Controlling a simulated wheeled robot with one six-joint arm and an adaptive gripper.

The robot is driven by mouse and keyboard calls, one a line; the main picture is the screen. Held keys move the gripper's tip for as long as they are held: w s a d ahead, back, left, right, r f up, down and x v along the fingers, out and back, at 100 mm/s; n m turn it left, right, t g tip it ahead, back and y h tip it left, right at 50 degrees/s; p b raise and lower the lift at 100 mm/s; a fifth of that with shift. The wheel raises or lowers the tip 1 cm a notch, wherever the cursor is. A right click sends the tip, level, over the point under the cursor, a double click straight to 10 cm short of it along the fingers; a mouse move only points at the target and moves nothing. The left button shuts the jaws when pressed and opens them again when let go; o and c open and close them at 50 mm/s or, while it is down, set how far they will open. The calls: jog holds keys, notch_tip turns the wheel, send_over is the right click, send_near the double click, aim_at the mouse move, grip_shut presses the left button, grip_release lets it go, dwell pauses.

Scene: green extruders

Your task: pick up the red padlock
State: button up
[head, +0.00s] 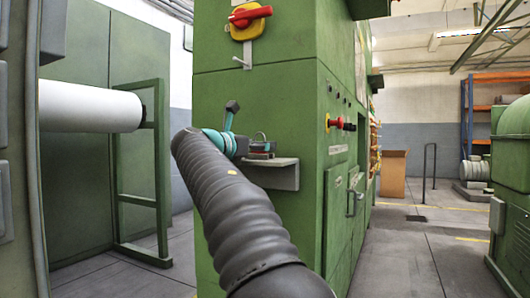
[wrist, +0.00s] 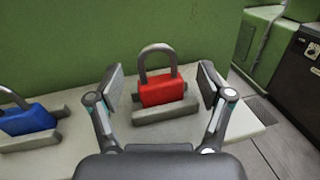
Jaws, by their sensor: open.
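The red padlock (wrist: 162,92) stands upright on a small grey block on a pale shelf (wrist: 90,138), its grey shackle up, in the wrist view. My gripper (wrist: 160,82) is open, with one finger on each side of the red padlock in that view; I see no contact. In the head view my gripper (head: 228,122) is beside the shelf (head: 278,175) on the green machine.
A blue padlock (wrist: 28,120) sits on its own block to the left on the same shelf. The green machine wall (wrist: 120,30) rises behind the shelf. A red handle on a yellow plate (head: 250,20) is above. Open floor (head: 410,250) lies to the right.

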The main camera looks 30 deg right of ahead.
jog(key=shift+w+d, duration=0.15)
jog(key=shift+d, duration=0.05)
jog(key=c, duration=1.3)
notch_tip(320, 180, up, 5)
jog(key=p, duration=0.3)
jog(key=shift+f, duration=0.1)
jog(key=s+d+r, duration=0.2)
jog(key=s+d+r+p, duration=0.1)
jog(key=s+d+r, duration=0.1)
jog(key=s+d, duration=0.1)
jog(key=s+d+r, duration=0.2)
jog(key=s+d, duration=0.1)
jog(key=shift+s+r, duration=0.1)
jog(key=shift+s, duration=0.15)
